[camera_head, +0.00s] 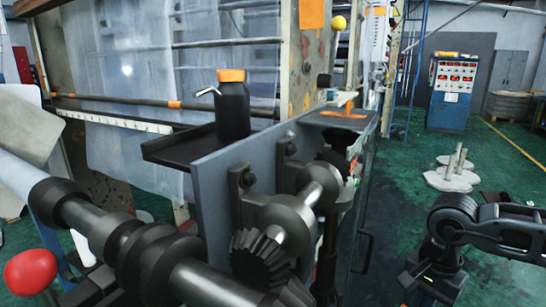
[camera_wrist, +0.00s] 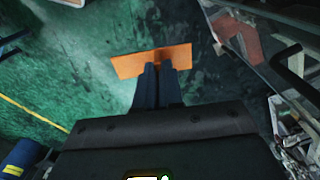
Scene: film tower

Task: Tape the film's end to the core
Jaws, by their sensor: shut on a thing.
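My gripper (camera_wrist: 158,78) is shut on a flat orange strip of tape (camera_wrist: 130,65) in the wrist view. The strip sticks out on both sides of the fingertips, above the green floor. My arm is at the lower right of the head view, but the fingertips and the held strip cannot be made out there. The translucent film (camera_head: 125,80) hangs in a wide sheet at the upper left. A pale cylinder (camera_head: 22,178), perhaps the core, lies at the left edge on a dark shaft (camera_head: 100,232). The film's end cannot be made out.
A black bottle with an orange cap (camera_head: 233,105) stands on a dark shelf (camera_head: 165,150). Orange pieces lie on a machine top (camera_head: 345,115). Gears (camera_head: 262,255) and a red knob (camera_head: 30,272) project in front.

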